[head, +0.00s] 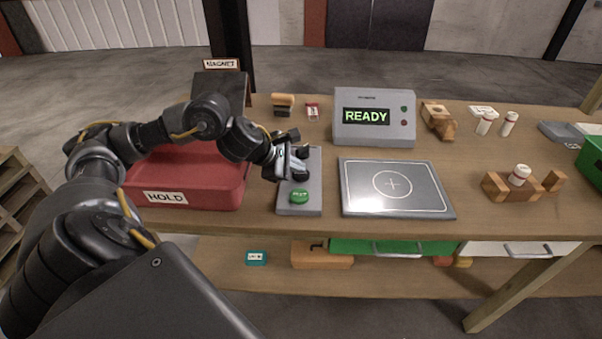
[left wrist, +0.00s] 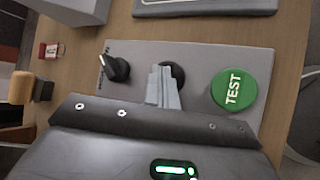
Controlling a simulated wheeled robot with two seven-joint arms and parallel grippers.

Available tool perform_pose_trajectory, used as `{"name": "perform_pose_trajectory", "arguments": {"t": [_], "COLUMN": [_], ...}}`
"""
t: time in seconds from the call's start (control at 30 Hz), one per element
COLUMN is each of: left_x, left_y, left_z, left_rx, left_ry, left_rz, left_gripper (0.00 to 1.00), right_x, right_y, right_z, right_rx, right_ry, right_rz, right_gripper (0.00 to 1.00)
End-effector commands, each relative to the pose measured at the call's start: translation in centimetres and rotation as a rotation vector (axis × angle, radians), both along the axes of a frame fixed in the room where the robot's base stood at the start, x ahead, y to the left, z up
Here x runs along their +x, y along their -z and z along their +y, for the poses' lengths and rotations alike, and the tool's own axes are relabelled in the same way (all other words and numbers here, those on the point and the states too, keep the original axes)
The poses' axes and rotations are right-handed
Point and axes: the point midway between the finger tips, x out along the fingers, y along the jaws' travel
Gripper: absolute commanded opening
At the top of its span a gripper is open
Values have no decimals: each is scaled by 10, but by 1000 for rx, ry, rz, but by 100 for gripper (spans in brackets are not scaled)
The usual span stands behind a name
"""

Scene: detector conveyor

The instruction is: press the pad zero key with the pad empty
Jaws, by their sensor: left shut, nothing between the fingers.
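The grey control box (head: 313,205) stands on the bench left of the pad. It has a green TEST button (left wrist: 233,91), a black pointer knob (left wrist: 117,69) and, between them, a round black key (left wrist: 178,72). My left gripper (head: 294,163) is over the box, shut and empty. In the left wrist view its fingertips (left wrist: 164,76) overlap the black key and hide part of it; I cannot tell whether they touch it. The flat grey pad (head: 430,206) with a circle and cross is empty. My right gripper is not in view.
A grey display (head: 400,130) reads READY behind the pad. A red HOLD tray (head: 220,197) is left of the box. A wooden stand (head: 498,188) with a small white bottle (head: 520,174) is right of the pad. A stamp-like wooden-topped object (head: 283,102) stands behind the box.

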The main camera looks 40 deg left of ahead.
Motion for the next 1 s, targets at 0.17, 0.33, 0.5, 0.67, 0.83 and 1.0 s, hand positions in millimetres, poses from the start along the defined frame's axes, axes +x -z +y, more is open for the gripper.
{"name": "perform_pose_trajectory", "arguments": {"t": [0.17, 0.33, 0.5, 0.67, 0.83, 1.0], "left_x": [0, 0, 0, 0, 0, 0], "left_y": [3, 3, 1, -6, -14, -15], "left_z": [0, 0, 0, 0, 0, 0], "left_rx": [0, 1, 1, 2, 1, 0], "left_ry": [0, 0, 0, 0, 1, 0], "left_rz": [1, 3, 3, 2, 1, 1], "left_gripper": [0, 0, 0, 0, 0, 0], "right_x": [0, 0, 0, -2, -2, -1], "right_y": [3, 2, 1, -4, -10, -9], "right_z": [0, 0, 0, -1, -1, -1], "right_rx": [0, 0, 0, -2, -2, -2], "right_ry": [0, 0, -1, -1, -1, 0], "right_rz": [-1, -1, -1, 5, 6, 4], "right_gripper": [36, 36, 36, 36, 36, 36]}}
